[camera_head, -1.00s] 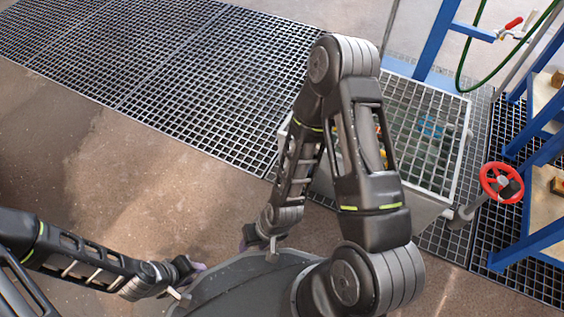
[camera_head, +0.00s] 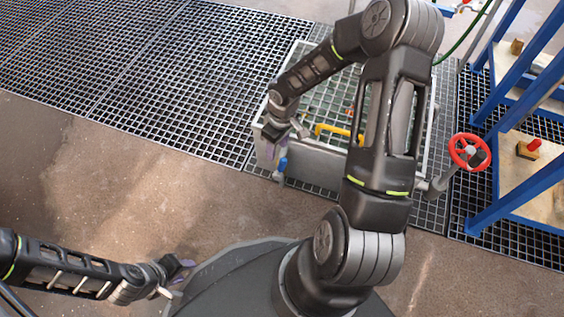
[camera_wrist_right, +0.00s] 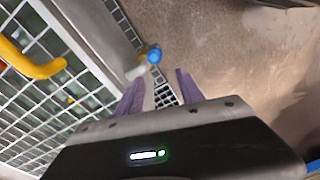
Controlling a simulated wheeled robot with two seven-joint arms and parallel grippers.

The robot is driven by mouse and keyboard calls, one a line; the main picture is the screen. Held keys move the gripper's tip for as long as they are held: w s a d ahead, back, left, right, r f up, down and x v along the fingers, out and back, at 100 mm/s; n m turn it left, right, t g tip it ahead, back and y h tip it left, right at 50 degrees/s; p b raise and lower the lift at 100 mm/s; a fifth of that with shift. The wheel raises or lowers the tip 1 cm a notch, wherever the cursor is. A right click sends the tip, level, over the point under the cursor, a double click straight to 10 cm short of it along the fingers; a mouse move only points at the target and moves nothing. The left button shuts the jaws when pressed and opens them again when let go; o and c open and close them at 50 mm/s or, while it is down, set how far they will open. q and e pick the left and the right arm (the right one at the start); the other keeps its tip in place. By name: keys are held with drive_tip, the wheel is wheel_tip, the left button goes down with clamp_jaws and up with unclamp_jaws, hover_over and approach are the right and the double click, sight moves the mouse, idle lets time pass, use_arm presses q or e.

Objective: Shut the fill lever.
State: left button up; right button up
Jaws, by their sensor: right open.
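A small valve lever with a blue grip (camera_head: 282,164) stands at the front left of the grated tank. It also shows in the right wrist view (camera_wrist_right: 154,56), just beyond the fingertips, with a pale grey stem beside it. I cannot tell for sure that this is the fill lever. My right gripper (camera_head: 287,139) is open and empty, above and close to the blue grip, apart from it. Its purple finger pads (camera_wrist_right: 160,90) frame the lower part of the wrist view. My left gripper (camera_head: 184,279) looks open and empty, low at the left, far from the valve.
The tank (camera_head: 320,163) has a white grating on top and a yellow pipe (camera_head: 338,130). A red handwheel (camera_head: 468,152) is on its right. A blue rack (camera_head: 500,190) with wooden shelves and a red knob (camera_head: 534,145) stands further right. Brown floor (camera_head: 150,190) is open at the left.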

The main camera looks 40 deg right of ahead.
sight(282, 164)
drive_tip(key=shift+s+d+f+g, duration=0.1)
drive_tip(key=shift+s+d+g, duration=0.15)
drive_tip(key=shift+s, duration=0.2)
drive_tip(key=shift+s+d+g, duration=0.15)
drive_tip(key=shift+s+d, duration=0.05)
drive_tip(key=shift+s, duration=0.2)
drive_tip(key=f+b, duration=0.2)
drive_tip(key=f, duration=0.2)
drive_tip(key=f+b, duration=0.2)
drive_tip(key=f, duration=0.2)
drive_tip(key=shift+a, duration=0.2)
drive_tip(key=shift+r, duration=0.1)
clamp_jaws()
idle(0.7)
